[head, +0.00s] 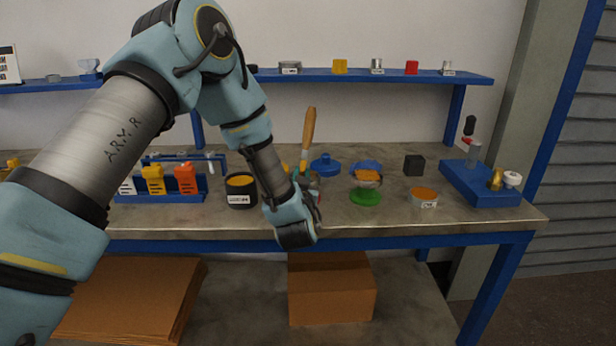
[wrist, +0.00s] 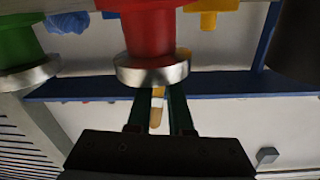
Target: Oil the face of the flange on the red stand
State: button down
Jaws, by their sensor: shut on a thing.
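My gripper (head: 314,196) is shut on a brush with a wooden handle (head: 310,128), which stands up above the jaws. In the wrist view, which is upside down, the handle (wrist: 157,108) shows between the two fingers (wrist: 160,112). The red stand (wrist: 150,30) carries a metal flange (wrist: 152,71), which stands between the wrist camera and the fingertips and covers them. The flange's face and the brush's bristles are hidden, so I cannot tell whether they touch. In the head view my gripper hides most of the red stand.
A green stand (head: 365,198) with an orange-faced flange (head: 368,175) is just right of my gripper. A black pot (head: 241,195) with orange-yellow contents stands to the left. A blue shelf (head: 380,76) runs behind.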

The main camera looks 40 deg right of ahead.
aim_at(318, 176)
jog(key=shift+w+a+b, duration=0.35)
jog(key=shift+w+a, duration=0.55)
jog(key=shift+a, duration=0.3)
jog(key=shift+s+a+b, duration=0.25)
jog(key=shift+s+b, duration=0.05)
jog(key=shift+s, duration=0.1)
jog(key=shift+s+d+b, duration=0.55)
jog(key=shift+s+d, duration=0.6)
jog(key=shift+d, duration=0.2)
jog(key=shift+s+d+b, duration=0.55)
jog(key=shift+s+d, duration=0.55)
jog(key=shift+d, duration=0.25)
jog(key=shift+s+a+b, duration=0.3)
jog(key=shift+s, duration=0.1)
jog(key=shift+w+a+f+b, duration=0.1)
jog(key=shift+w+a+b, duration=0.45)
jog(key=shift+w+a, duration=0.75)
jog(key=shift+w+a+b, duration=0.5)
jog(key=shift+w+a, duration=0.45)
jog(key=shift+a, duration=0.5)
notch_tip(318, 176, up, 6)
jog(key=p, duration=0.2)
jog(key=shift+p, duration=0.4)
